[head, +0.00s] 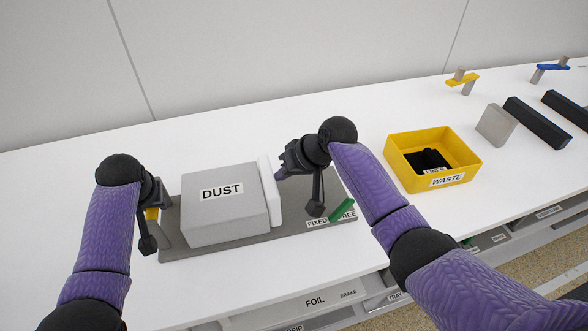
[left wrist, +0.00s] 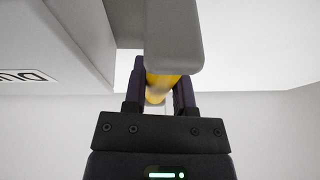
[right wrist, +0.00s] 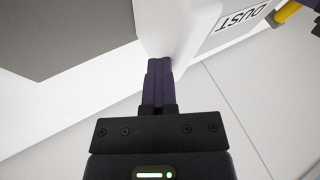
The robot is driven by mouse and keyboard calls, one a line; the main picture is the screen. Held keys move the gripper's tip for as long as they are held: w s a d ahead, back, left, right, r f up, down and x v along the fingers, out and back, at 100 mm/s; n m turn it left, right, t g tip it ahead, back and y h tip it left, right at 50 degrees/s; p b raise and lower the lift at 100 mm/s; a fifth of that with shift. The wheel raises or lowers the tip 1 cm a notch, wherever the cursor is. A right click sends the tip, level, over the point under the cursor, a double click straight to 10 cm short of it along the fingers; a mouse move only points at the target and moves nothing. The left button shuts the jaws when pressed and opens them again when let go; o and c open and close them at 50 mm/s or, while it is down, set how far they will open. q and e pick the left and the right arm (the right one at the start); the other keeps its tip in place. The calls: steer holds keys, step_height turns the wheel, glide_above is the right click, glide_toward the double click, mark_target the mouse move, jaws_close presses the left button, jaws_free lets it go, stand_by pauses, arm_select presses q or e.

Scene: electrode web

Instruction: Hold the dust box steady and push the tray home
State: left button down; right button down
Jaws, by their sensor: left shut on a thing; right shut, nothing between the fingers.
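The grey dust box (head: 225,215), labelled DUST, sits on a grey base plate (head: 235,243). The white front of its tray (head: 270,191) shows at the box's right end, close against it. My left gripper (head: 158,205) is at the box's left end, shut on a yellow handle (left wrist: 158,88). My right gripper (head: 281,174) is shut and empty, its fingertips at the white tray front. In the right wrist view the closed fingers (right wrist: 160,70) meet the white tray front (right wrist: 175,30); whether they press on it I cannot tell.
A green lever (head: 343,209) stands at the plate's right end by a FIXED label. A yellow WASTE bin (head: 432,161) with black pieces stands to the right. Further right are a grey block (head: 496,124) and dark bars (head: 536,123). The table behind the box is clear.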

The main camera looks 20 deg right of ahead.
arm_select(q)
steer(key=shift+s+d+f, duration=0.15)
steer(key=shift+d+f, duration=0.1)
steer(key=shift+d, duration=0.1)
arm_select(e)
steer(key=shift+s+a, duration=0.1)
steer(key=shift+a, duration=0.45)
arm_select(q)
steer(key=shift+a, duration=0.3)
arm_select(e)
steer(key=s+d+r, duration=0.4)
steer(key=d+r, duration=0.4)
steer(key=d, duration=0.1)
steer(key=shift+d, duration=0.25)
arm_select(q)
steer(key=shift+r, duration=0.1)
